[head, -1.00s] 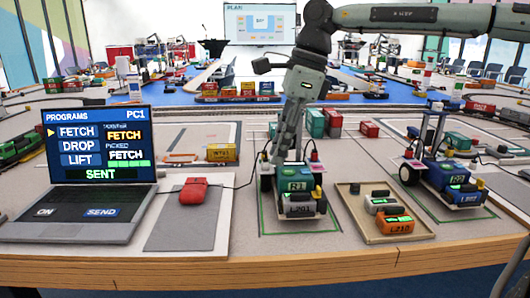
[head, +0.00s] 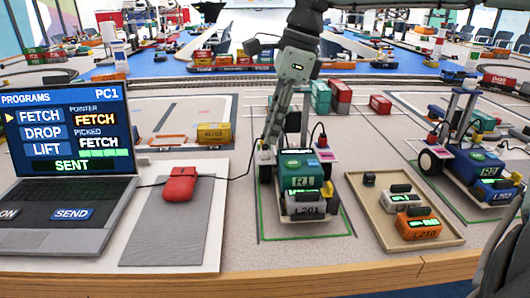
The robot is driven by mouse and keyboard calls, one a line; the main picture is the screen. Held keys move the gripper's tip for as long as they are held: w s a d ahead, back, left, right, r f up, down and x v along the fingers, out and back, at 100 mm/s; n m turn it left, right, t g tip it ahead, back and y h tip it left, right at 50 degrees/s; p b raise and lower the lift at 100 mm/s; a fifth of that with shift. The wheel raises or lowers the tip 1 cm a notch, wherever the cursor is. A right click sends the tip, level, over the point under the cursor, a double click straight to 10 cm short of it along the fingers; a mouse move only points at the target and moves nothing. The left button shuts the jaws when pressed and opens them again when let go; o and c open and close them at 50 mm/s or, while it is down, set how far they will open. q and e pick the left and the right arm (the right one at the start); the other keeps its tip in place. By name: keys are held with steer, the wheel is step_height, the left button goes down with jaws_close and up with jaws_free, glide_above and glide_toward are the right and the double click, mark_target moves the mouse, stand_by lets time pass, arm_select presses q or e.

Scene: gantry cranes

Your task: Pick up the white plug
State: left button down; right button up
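My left gripper is not in view.
A laptop (head: 68,210) shows SENT, left of a grey mat (head: 170,235). A tan tray (head: 372,212) with small blocks lies right of the crane. A yellow container (head: 213,133) and rail tracks lie behind.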

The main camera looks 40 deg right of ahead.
mark_target(266, 145)
steer(key=x, duration=0.4)
steer(key=shift+w+d, duration=0.1)
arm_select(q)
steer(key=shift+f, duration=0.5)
arm_select(e)
jaws_close()
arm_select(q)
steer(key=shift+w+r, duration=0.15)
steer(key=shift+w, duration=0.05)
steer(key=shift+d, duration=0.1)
